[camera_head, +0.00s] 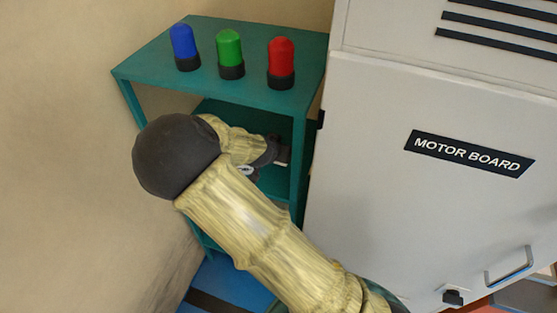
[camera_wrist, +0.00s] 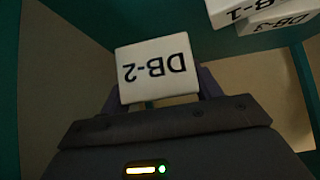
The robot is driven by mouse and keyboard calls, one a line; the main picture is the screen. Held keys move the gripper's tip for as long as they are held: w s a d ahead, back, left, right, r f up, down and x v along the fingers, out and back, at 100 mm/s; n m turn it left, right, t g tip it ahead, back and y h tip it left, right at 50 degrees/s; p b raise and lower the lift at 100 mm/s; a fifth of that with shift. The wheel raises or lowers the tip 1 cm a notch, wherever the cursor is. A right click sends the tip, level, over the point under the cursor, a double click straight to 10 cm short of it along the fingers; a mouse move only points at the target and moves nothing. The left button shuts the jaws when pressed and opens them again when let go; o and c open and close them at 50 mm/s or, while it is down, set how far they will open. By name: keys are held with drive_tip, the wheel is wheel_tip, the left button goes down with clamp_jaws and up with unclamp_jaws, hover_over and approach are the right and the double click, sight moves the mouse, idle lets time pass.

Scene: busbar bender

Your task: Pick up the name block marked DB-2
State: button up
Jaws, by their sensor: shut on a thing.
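The white name block marked DB-2 (camera_wrist: 158,68) shows in the wrist view with its lettering upside down. My gripper (camera_wrist: 157,97) is shut on this block, which sits between its fingers. Two more white name blocks, DB-1 (camera_wrist: 238,9) and DB-3 (camera_wrist: 279,22), are close together at the upper right of the wrist view, apart from my gripper. In the head view my arm reaches into the green shelf unit (camera_head: 140,68), and my gripper is mostly hidden behind the arm. I cannot tell whether the DB-2 block touches the shelf.
Blue (camera_head: 184,46), green (camera_head: 230,54) and red (camera_head: 281,63) lamps stand on the shelf unit's top, above my arm. A grey cabinet labelled MOTOR BOARD (camera_head: 400,200) stands close on the right. A plain wall is on the left. The shelf posts leave little side room.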

wheel_tip(320, 180, up, 6)
drive_tip(key=shift+f+b, duration=0.1)
drive_tip(key=shift+b, duration=0.2)
drive_tip(key=shift+w+a+r, duration=0.1)
drive_tip(key=shift+a+r, duration=0.15)
drive_tip(key=shift+a, duration=0.05)
drive_tip(key=w+a+b, duration=0.2)
drive_tip(key=a, duration=0.7)
drive_tip(key=w+a+b, duration=0.2)
drive_tip(key=a, duration=0.7)
drive_tip(key=shift+w+a, duration=0.25)
